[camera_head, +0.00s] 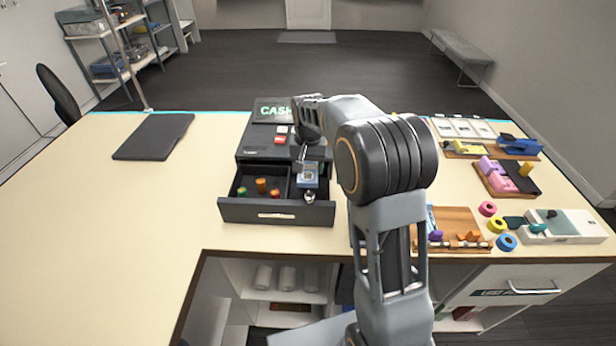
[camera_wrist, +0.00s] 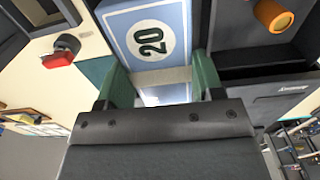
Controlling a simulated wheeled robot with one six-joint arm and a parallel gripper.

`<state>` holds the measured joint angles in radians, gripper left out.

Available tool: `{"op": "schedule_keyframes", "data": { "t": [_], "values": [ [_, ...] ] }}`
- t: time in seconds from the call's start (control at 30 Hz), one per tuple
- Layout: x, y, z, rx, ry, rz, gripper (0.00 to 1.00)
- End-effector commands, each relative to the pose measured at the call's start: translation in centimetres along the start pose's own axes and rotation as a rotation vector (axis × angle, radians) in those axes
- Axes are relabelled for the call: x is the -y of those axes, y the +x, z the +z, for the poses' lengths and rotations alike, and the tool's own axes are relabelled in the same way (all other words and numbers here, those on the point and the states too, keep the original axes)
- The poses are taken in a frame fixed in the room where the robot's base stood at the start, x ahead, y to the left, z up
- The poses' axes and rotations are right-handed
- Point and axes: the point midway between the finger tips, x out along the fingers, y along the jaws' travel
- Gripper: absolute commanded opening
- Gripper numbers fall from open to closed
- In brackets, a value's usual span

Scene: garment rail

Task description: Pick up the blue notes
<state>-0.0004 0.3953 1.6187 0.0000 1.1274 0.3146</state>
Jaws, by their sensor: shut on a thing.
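The blue notes (camera_wrist: 150,32), a block marked 20, sit between the two green fingers of my gripper (camera_wrist: 163,85) in the wrist view. My gripper is shut on them. In the head view the blue notes (camera_head: 307,178) show at the right part of the open drawer (camera_head: 240,211) of the cash register, below my gripper (camera_head: 307,165). Whether they touch the drawer floor I cannot tell. My arm hides part of the counter to the right of the drawer.
The register (camera_head: 262,143) stands behind the drawer. Small orange and green pieces (camera_head: 261,186) lie in the drawer's left part. A dark mat (camera_head: 155,136) lies at left. Tape rolls (camera_head: 497,225) and trays (camera_head: 505,178) fill the right side. The counter's left front is clear.

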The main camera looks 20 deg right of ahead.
Motion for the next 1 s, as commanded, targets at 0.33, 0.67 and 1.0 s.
{"op": "schedule_keyframes", "data": {
  "t": [0.33,0.67,1.0],
  "values": [
    [0.0,-2.9,0.0,0.000,0.000,0.000,0.37],
    [0.0,-5.0,0.0,0.000,0.000,0.000,0.37],
    [0.0,-5.8,0.0,0.000,0.000,0.000,0.37]
  ]
}}
